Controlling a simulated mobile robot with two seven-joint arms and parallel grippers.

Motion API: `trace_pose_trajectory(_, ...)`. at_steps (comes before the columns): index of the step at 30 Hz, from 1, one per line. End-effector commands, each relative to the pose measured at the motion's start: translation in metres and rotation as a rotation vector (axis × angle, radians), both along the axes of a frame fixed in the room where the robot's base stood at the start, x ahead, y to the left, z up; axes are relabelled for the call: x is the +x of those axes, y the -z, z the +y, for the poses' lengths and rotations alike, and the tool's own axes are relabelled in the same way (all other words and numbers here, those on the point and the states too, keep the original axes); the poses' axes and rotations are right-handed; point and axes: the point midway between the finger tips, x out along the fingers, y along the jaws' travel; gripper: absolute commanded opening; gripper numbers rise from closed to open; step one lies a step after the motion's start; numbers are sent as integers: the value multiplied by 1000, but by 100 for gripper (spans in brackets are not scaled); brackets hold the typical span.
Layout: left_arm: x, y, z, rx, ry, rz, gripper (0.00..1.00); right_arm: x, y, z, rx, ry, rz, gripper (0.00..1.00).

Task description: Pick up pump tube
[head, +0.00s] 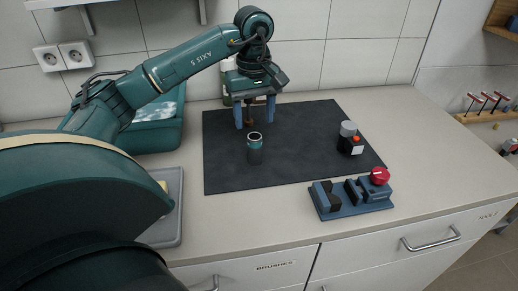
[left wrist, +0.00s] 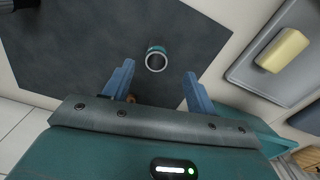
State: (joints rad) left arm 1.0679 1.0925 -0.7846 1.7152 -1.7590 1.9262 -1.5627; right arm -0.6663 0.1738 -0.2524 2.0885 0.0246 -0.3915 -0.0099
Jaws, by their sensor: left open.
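The pump tube (head: 254,150) is a short dark cylinder with a pale rim and a teal band. It stands upright on the black mat (head: 225,172). In the left wrist view the tube (left wrist: 156,60) shows its open round end, just beyond the gap between the fingers. My left gripper (head: 255,116) is open, with its blue fingers pointing down behind the tube and above the mat. Its two fingers also show in the left wrist view (left wrist: 159,74), apart and with no tube between them. My right gripper is not in view.
A small device with an orange button (head: 351,147) stands on the mat's right. A blue fixture with a red knob (head: 338,202) sits at the front right. A grey tray (left wrist: 255,75) holds a yellow block (left wrist: 283,48). A small brown item (head: 249,116) shows behind the fingers.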

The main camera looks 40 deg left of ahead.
Motion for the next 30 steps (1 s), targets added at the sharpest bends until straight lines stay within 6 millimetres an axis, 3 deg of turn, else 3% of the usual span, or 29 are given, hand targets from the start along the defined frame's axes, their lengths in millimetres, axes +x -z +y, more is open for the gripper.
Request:
trace_pose_trajectory(6,0,37,0,0,1,4,57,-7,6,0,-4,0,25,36)
trace_pose_trajectory(13,2,52,2,-2,-1,1,57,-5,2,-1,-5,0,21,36)
trace_pose_trajectory(21,8,91,6,-3,0,4,57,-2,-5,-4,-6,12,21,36)
trace_pose_trajectory(30,9,98,7,-2,0,-1,57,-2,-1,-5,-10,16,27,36)
